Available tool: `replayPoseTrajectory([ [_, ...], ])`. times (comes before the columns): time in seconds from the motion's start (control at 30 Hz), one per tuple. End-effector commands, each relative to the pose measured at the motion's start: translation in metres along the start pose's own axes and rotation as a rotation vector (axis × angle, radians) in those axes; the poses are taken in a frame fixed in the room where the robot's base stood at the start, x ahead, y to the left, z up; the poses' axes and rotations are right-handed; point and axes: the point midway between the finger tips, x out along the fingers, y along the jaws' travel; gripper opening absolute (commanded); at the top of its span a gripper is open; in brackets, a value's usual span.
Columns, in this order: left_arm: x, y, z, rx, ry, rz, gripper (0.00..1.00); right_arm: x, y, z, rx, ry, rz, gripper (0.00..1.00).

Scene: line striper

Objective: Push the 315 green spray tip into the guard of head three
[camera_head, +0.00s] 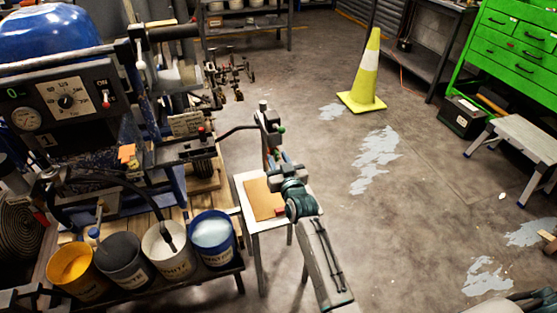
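A small green spot (282,129), possibly the spray tip, shows beside the dark spray head (265,118) at the end of the striper's side arm. My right gripper (273,158) reaches up from the lower right and is just below that spray head. Its fingers are small and overlap the head's parts, so I cannot tell whether they are open or shut, or whether they hold anything. The guard and the number on the tip are too small to make out. I cannot make out my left gripper.
A white stand (246,184) with a brown top is under my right gripper. The line striper (66,102) and several paint buckets, one yellow (72,266), are at left. A yellow cone (366,80) and a low step bench (528,140) stand beyond open floor at right.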

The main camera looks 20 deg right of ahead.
Motion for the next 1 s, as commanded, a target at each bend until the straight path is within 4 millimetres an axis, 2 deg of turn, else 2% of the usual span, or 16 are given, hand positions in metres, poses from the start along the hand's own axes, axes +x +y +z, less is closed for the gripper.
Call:
replayPoseTrajectory([
  [0.1, 0.0, 0.0, 0.0, 0.0, 0.0, 0.0, 0.71, 0.0, 0.0, 0.0, 0.0, 0.0, 0.0, 0.32],
  [0.27, 0.0, 0.0, 0.0, 0.0, 0.0, 0.0, 0.71, 0.0, 0.0, 0.0, -0.001, 0.0, 0.0, 0.02],
  [0.3, 0.0, 0.0, 0.0, 0.0, 0.0, 0.0, 0.71, 0.0, 0.0, 0.0, -0.001, 0.0, 0.0, 0.0],
  [0.57, 0.006, -0.004, 0.003, 0.002, -0.003, -0.005, 0.71, 0.0, 0.0, 0.002, -0.06, 0.001, 0.0, 0.0],
  [0.77, 0.017, -0.002, 0.004, 0.002, -0.002, -0.003, 0.71, 0.0, 0.0, 0.003, -0.255, 0.001, 0.0, 0.0],
  [1.0, 0.028, 0.0, 0.004, 0.001, -0.001, -0.002, 0.71, 0.0, 0.0, 0.002, -0.583, 0.001, 0.0, 0.0],
])
